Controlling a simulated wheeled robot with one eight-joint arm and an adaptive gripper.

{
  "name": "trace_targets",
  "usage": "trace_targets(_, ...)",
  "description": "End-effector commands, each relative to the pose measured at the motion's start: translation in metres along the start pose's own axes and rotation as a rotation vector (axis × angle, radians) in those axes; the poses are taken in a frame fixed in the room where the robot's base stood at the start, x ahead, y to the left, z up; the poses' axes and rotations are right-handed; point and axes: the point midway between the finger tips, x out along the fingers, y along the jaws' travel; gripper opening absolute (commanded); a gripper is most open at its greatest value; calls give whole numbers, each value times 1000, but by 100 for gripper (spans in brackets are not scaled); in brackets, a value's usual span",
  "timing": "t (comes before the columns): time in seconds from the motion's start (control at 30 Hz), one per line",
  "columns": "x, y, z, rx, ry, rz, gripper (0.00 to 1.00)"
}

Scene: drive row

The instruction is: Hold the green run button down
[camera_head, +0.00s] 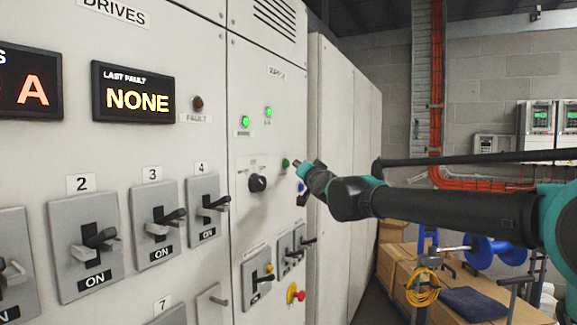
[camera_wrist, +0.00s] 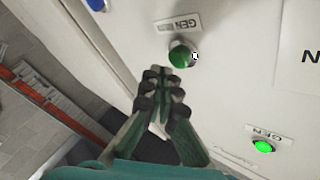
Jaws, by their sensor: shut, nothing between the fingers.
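The green button (camera_head: 285,163) is on the white cabinet front, right of a black rotary knob (camera_head: 257,183). My gripper (camera_head: 301,166) is shut and empty, close in front of the panel just right of the button. In the wrist view the fingertips of my gripper (camera_wrist: 160,76) are below and left of the button, with no clear contact. The button's face is in full view there.
A lit green lamp (camera_wrist: 263,147) is at lower right in the wrist view. A blue button (camera_head: 301,187) sits below the green one. Switch handles (camera_head: 308,241) and a red mushroom button (camera_head: 295,293) stick out lower down. Cardboard boxes (camera_head: 395,262) stand on the right.

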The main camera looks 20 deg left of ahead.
Motion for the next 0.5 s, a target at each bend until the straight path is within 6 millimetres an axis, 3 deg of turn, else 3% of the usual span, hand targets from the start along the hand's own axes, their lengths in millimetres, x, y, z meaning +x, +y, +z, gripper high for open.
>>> trace_targets(0.5,6,-4,4,0,0,0,0)
